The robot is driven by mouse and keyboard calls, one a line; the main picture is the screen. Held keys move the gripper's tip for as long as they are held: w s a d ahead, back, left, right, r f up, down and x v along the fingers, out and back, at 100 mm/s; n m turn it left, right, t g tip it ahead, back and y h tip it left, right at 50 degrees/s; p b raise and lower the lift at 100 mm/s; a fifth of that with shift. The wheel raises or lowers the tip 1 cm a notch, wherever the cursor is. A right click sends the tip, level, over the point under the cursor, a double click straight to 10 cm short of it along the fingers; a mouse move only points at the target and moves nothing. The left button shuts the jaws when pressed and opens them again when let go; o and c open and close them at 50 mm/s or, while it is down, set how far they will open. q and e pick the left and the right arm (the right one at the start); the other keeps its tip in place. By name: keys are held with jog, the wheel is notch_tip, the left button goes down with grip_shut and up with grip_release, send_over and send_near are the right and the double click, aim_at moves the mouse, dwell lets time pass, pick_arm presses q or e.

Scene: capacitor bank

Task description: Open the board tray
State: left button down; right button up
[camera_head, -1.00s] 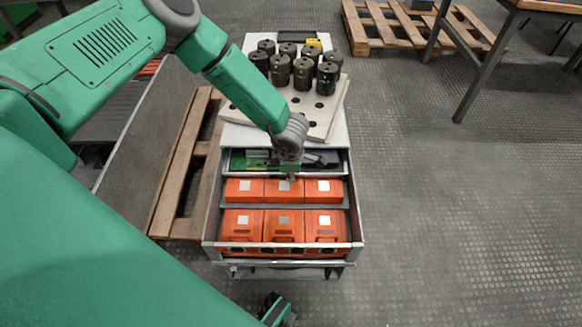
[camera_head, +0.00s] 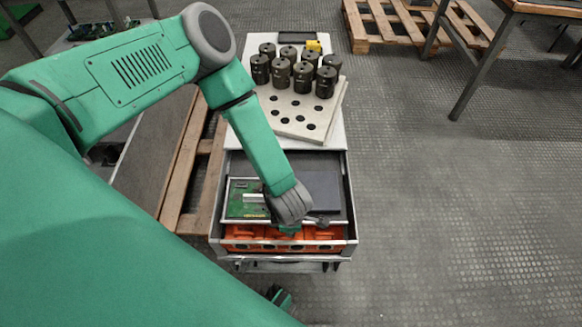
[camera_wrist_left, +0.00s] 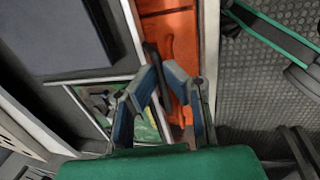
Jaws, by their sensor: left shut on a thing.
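The board tray (camera_head: 243,221) is the upper tray in the cabinet drawer. It is slid far toward me, over the orange units. A green circuit board (camera_head: 246,203) lies in its left part and a dark flat block (camera_head: 322,190) in its right part. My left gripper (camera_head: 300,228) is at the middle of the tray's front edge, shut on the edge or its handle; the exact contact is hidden. In the left wrist view its two fingertips (camera_wrist_left: 162,76) are close together at the tray edge. A small green and dark part at the bottom centre appears to be my right gripper (camera_head: 281,299); its fingers are unclear.
Orange units (camera_head: 265,235) sit below the tray in the open drawer (camera_head: 352,215). Black capacitors (camera_head: 282,70) stand on a holed pale board (camera_head: 325,115) behind. A wooden pallet (camera_head: 180,170) is at the left.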

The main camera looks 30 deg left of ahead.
pick_arm(q)
jog(key=shift+s+a+f, duration=0.1)
jog(key=shift+s+a, duration=0.05)
jog(key=c, duration=1.7)
grip_release()
jog(key=shift+r, duration=0.4)
jog(key=r, duration=0.3)
jog(key=s+r, duration=0.1)
jog(key=r, duration=0.3)
jog(key=d+r, duration=0.1)
jog(key=r, duration=0.3)
jog(key=shift+s+d, duration=0.1)
jog(key=shift+s, duration=0.25)
